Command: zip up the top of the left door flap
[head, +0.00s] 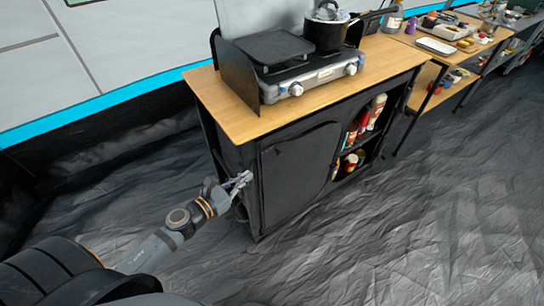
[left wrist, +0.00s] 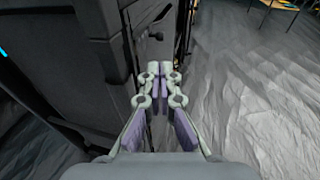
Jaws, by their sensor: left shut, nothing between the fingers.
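The left door flap (head: 297,172) is a black fabric panel on the front of the black cabinet under the wooden top. A curved seam runs along its top and down its right side; I cannot make out how far its zip is closed. My left gripper (head: 245,177) is at the cabinet's front left edge, beside the flap and below its top corner. In the left wrist view the left gripper (left wrist: 161,68) has its fingers together with nothing between them. A small dark knob-like piece (left wrist: 156,36) shows just beyond the fingertips. My right gripper is not in view.
A camping stove (head: 305,82) and a dark pot (head: 327,30) stand on the wooden top (head: 222,98). Open shelves (head: 362,135) with bottles are right of the flap. A second table (head: 455,40) with items is at the back right. The crinkled grey floor (head: 400,230) is clear in front.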

